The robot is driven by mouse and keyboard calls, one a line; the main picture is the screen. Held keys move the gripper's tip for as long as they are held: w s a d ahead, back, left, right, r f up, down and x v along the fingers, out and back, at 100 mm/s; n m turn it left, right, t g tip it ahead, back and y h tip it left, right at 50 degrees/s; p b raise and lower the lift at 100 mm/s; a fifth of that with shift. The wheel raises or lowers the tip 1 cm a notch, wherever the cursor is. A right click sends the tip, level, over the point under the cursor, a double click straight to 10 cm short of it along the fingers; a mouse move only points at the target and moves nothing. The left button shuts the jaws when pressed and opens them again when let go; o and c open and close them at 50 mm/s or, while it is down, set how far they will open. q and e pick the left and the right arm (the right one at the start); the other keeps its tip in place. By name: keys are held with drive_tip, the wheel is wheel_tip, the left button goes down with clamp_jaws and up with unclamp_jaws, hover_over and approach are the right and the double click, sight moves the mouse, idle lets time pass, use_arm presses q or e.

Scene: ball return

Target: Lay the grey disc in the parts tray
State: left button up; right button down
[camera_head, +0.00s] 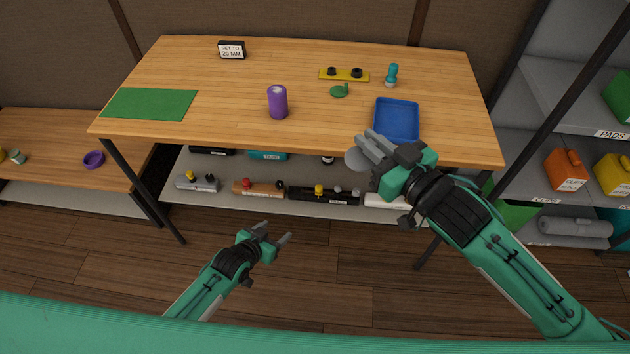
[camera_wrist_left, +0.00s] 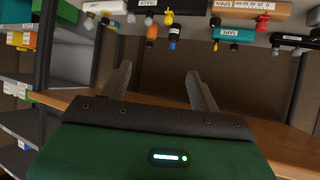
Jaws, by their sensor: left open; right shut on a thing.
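A grey disc (camera_head: 354,158) is held at the fingertips of my right gripper (camera_head: 367,150), which is shut on it just off the table's front edge. The blue parts tray (camera_head: 397,117) lies on the table at the front right, just behind the right gripper. My left gripper (camera_head: 275,231) is open and empty, low in front of the table. Its two fingers also show spread apart in the left wrist view (camera_wrist_left: 160,88).
The wooden table (camera_head: 230,85) carries a purple cylinder (camera_head: 278,103), a green mat (camera_head: 150,104), a green item (camera_head: 340,91), a yellow holder (camera_head: 344,74), a teal-handled item (camera_head: 391,75) and a sign (camera_head: 231,50). A loaded shelf (camera_head: 270,175) sits below. Shelving (camera_head: 560,90) stands at the right.

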use_arm(q)
drive_tip(key=d+r+m+t+h, duration=0.15)
drive_tip(key=d+r, duration=0.25)
drive_tip(key=r, duration=0.6)
drive_tip(key=d+r+m+h, duration=0.1)
drive_tip(key=d+r+h, duration=0.2)
drive_tip(key=r, duration=0.7)
drive_tip(key=s+d+r+m+h, duration=0.1)
drive_tip(key=s+d+r+h, duration=0.2)
drive_tip(key=r, duration=0.6)
drive_tip(key=s+d+r+m+h, duration=0.2)
drive_tip(key=s+d+r, duration=0.1)
drive_tip(key=s+r, duration=0.4)
drive_tip(key=shift+g+y, duration=0.25)
drive_tip(key=shift+g, duration=0.1)
drive_tip(key=x, duration=0.8)
drive_tip(key=w+r+x, duration=0.1)
drive_tip(key=x, duration=0.3)
drive_tip(key=shift+w+a, duration=0.15)
drive_tip(key=shift+a, duration=0.05)
